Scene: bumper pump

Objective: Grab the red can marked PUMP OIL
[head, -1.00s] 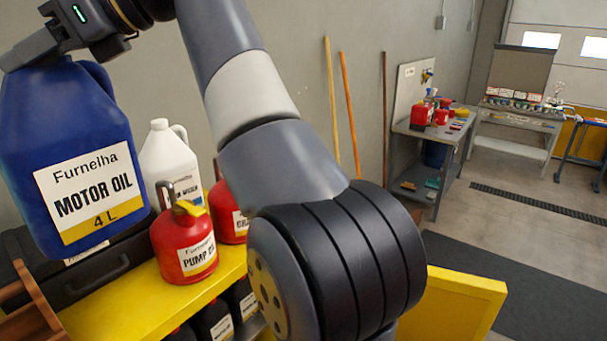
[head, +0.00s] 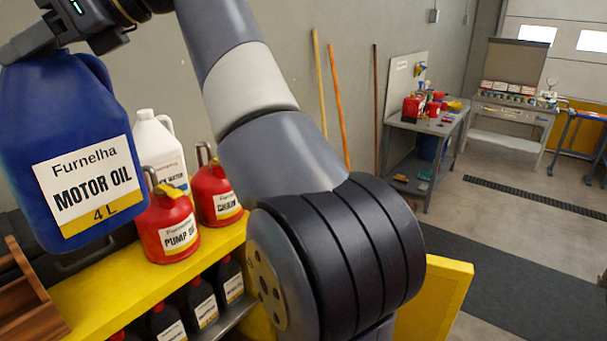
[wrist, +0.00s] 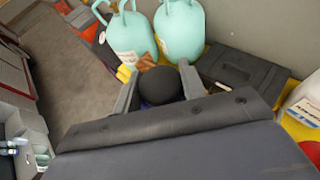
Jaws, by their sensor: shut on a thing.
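The red can marked PUMP OIL (head: 166,222) stands upright on the yellow shelf top (head: 110,300) in the head view. My gripper (head: 22,52) is at the upper left, shut on the large blue MOTOR OIL jug (head: 75,150). The jug hangs upright, left of the red can and nearer to me, and hides part of the shelf behind it. In the wrist view the jug's black cap (wrist: 161,86) shows between the fingers of my gripper (wrist: 158,82).
A second red can (head: 212,195) and a white jug (head: 160,150) stand behind the PUMP OIL can. Dark bottles (head: 203,300) line the lower shelf. A brown wooden crate (head: 35,305) is at lower left. Two teal cylinders (wrist: 180,30) and a black case (wrist: 245,75) show in the wrist view.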

